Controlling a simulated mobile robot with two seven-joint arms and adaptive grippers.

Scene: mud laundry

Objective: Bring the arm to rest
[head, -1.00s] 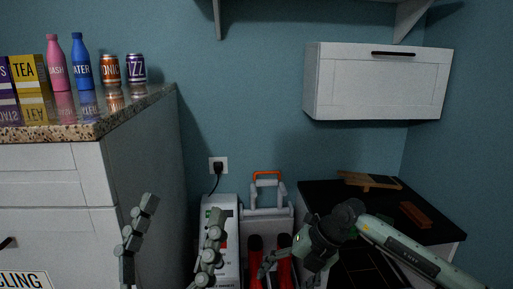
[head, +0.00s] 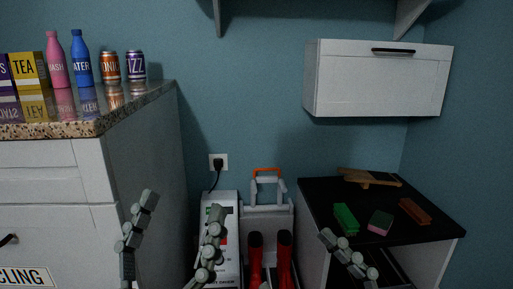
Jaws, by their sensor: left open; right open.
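My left gripper (head: 181,215) is at the lower left, its two grey fingers pointing up and spread apart with nothing between them. One finger is in front of the white cabinet and the other overlaps the white appliance. My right gripper (head: 347,256) shows at the bottom edge as a grey jointed finger in front of the dark-topped cabinet. The rest of it is largely below the picture, and I see nothing held in it.
A speckled counter (head: 115,115) at left bears bottles, cans and boxes. A white appliance (head: 230,225) and red boots (head: 284,255) stand between the cabinets. The black worktop (head: 320,190) bears a green block (head: 346,218), a sponge (head: 380,222), a brown brush-like block (head: 414,211) and a wooden item (head: 369,178).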

